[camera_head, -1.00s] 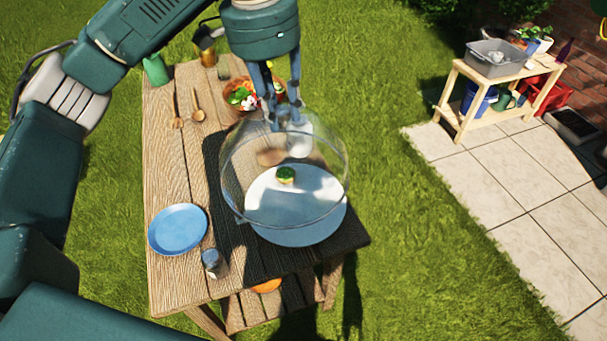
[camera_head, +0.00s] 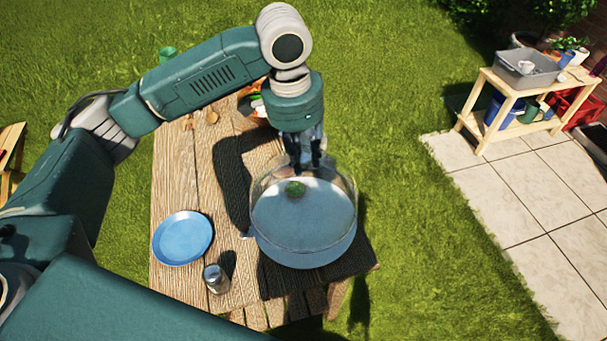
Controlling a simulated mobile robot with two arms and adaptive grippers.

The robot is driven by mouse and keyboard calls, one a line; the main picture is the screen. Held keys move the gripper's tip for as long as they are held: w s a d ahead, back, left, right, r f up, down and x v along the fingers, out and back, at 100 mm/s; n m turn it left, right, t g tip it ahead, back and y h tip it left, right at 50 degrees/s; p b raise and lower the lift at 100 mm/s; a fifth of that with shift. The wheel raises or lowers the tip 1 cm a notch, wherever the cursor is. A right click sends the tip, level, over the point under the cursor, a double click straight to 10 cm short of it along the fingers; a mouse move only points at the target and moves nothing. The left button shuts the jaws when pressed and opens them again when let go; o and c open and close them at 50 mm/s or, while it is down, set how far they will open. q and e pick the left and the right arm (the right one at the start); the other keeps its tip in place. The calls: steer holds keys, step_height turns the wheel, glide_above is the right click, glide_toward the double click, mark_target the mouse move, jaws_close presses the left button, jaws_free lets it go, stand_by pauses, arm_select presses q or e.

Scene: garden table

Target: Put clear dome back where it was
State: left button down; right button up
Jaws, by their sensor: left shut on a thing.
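My left gripper (camera_head: 307,160) is shut on the top of the clear dome (camera_head: 340,187). The transparent dome hangs upright below the fingers, over the large round blue platter (camera_head: 305,255) near the table's right front edge. A small green item (camera_head: 295,188) shows through the dome, on the platter. The dome's rim appears close to the platter, but I cannot tell whether it touches. The dome's knob is hidden between the fingers. My right gripper is not in view.
A blue plate (camera_head: 182,238) and a glass shaker with a metal top (camera_head: 216,279) stand left of the platter on the wooden table (camera_head: 180,180). My arm partly hides a bowl (camera_head: 250,108) at the back. A potting bench (camera_head: 520,85) stands far right.

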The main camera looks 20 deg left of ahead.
arm_select(q)
step_height(320, 180, down, 3)
steer(key=shift+r, duration=0.15)
step_height(320, 180, down, 4)
steer(key=shift+f+p, duration=0.1)
steer(key=shift+p, duration=0.45)
steer(key=c, duration=1.4)
jaws_free()
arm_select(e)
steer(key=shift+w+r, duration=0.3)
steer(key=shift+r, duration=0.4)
arm_select(q)
step_height(320, 180, up, 10)
steer(key=b, duration=0.3)
glide_above(304, 178)
steer(key=w+a, duration=0.1)
steer(key=a, duration=0.1)
steer(key=shift+w+d+r, duration=0.15)
steer(key=shift+w+r, duration=0.05)
steer(key=shift+s+r, duration=0.1)
steer(key=shift+r, duration=0.65)
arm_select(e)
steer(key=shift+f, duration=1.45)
